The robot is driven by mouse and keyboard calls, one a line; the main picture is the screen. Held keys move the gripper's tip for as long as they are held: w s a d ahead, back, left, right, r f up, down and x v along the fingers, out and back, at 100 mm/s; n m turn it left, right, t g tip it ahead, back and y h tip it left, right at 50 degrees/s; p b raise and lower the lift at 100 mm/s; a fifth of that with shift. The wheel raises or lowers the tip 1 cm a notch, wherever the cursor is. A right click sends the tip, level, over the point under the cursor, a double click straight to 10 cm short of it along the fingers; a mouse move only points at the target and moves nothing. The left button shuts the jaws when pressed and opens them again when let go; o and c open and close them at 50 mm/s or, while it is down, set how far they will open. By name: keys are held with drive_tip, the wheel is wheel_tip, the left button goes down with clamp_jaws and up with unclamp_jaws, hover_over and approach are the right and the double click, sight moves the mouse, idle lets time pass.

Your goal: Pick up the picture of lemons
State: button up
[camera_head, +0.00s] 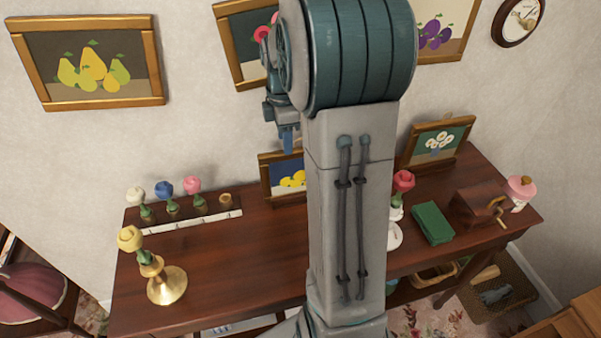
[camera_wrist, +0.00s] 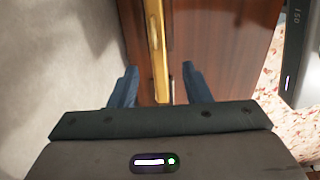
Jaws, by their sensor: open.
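The picture of lemons (camera_head: 284,172) stands upright in a wooden frame at the back of the dark wooden table. It shows yellow fruit on blue, and my arm hides its right part. In the wrist view, the golden edge of a frame (camera_wrist: 157,45), seemingly this one, runs down between the fingers. My gripper (camera_wrist: 160,86) is open, its two blue fingers apart on either side of that edge. In the head view, my gripper (camera_head: 287,140) points down just above the picture, partly hidden by my arm. I cannot tell whether a finger touches the frame.
A flower picture (camera_head: 437,143), a red rose (camera_head: 403,181), a green book (camera_head: 433,223) and a wooden box (camera_head: 482,208) stand on the right of the table (camera_head: 225,260). A flower rack (camera_head: 190,221) and a brass candlestick (camera_head: 166,284) stand left. The wall is close behind.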

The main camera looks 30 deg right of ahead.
drive_tip(key=shift+w+a+f+p, duration=0.1)
drive_tip(key=shift+a+f+p, duration=0.1)
drive_tip(key=shift+f, duration=1.1)
drive_tip(key=shift+w+a+f+p, duration=0.1)
drive_tip(key=shift+f+p, duration=0.1)
drive_tip(key=shift+f, duration=1.1)
clamp_jaws()
